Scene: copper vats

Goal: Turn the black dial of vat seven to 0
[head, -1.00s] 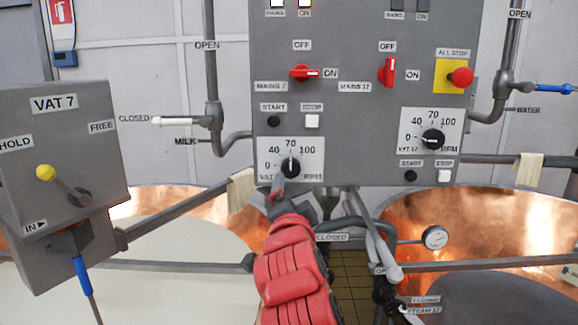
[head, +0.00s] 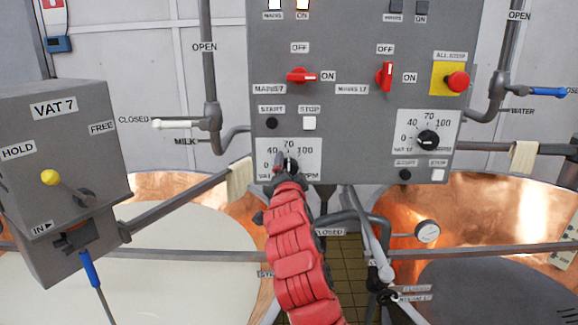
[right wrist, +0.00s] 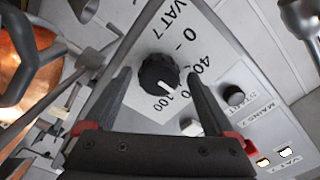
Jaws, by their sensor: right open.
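The black dial of vat seven (right wrist: 158,74) sits on a white scale plate (head: 265,147) low on the grey control panel. In the right wrist view its white mark points down-right, on the upper part of the scale, near the hidden 70; I cannot read it exactly. My right gripper (head: 286,164) is open in front of the dial and partly covers it in the head view. In the right wrist view its fingers (right wrist: 160,78) stand on either side of the dial; I cannot tell if they touch it. My left gripper is not in view.
Start (head: 271,123) and stop (head: 309,123) buttons sit just above the dial plate. A second black dial (head: 428,139), red switches (head: 301,76) and a red all-stop button (head: 457,81) share the panel. The VAT 7 lever box (head: 60,130) stands at left; copper vats lie below.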

